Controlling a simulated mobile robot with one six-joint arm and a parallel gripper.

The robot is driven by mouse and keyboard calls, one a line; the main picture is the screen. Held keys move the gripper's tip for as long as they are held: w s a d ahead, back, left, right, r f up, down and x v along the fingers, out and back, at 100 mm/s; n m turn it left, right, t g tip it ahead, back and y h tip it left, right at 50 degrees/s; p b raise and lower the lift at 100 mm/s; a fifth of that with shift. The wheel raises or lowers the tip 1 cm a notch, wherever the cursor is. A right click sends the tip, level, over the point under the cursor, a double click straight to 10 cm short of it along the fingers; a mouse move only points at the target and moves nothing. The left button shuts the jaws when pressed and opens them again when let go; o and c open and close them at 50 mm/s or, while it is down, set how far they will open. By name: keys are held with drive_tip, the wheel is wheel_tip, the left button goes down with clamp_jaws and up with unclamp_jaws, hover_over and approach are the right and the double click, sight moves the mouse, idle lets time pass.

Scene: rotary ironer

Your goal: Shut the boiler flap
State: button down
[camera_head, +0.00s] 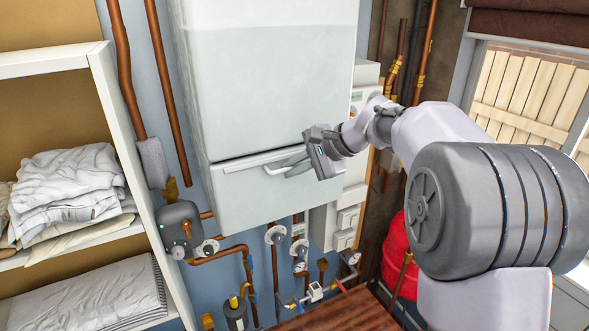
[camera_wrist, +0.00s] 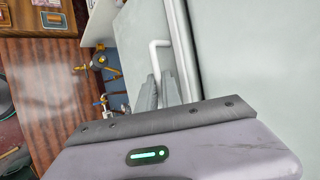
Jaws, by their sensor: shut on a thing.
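The white boiler (camera_head: 265,80) hangs on the blue wall in the middle of the head view. Its flap (camera_head: 255,200) is the lower front panel, with a thin dark seam between it and the body above. The flap looks close to flush; any small opening is hard to tell. A pale bar handle (camera_head: 272,170) runs along the flap's top, and the handle also shows in the wrist view (camera_wrist: 156,44). My gripper (camera_head: 292,165) is shut on the handle, reaching from the right. Its fingers (camera_wrist: 160,88) partly hide the bar in the wrist view.
Copper pipes and valves (camera_head: 275,236) sit below the boiler. A white shelf unit (camera_head: 125,140) with folded linen stands left. A red vessel (camera_head: 396,250) stands at lower right, and a window (camera_head: 530,95) is at right. A brown wooden surface (camera_head: 340,312) lies below.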

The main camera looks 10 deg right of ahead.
drive_tip(key=shift+r, duration=0.25)
drive_tip(key=c, duration=1.8)
unclamp_jaws()
drive_tip(key=shift+r, duration=0.2)
drive_tip(key=b+v, duration=0.1)
drive_tip(key=v, duration=1.6)
drive_tip(key=shift+f+b, duration=0.2)
drive_tip(key=shift+b, duration=0.15)
drive_tip(key=shift+s, duration=0.1)
drive_tip(key=s+a+f+n+h+b, duration=0.2)
drive_tip(key=s+f+b, duration=0.7)
drive_tip(key=f, duration=1)
drive_tip(key=s+a+f+n+h+b, duration=0.1)
drive_tip(key=s+a+f+n+b, duration=0.2)
drive_tip(key=s+f+b, duration=0.6)
drive_tip(key=s+a+f+n+g+h+b, duration=0.1)
drive_tip(key=s+a+f+b, duration=0.4)
drive_tip(key=f+b, duration=1.6)
drive_tip(key=s+f+n+h, duration=0.1)
drive_tip(key=s+f+n, duration=0.1)
drive_tip(key=s+f, duration=0.3)
wheel_tip(320, 180, down, 4)
drive_tip(key=shift+f+h, duration=0.15)
drive_tip(key=shift+h, duration=0.15)
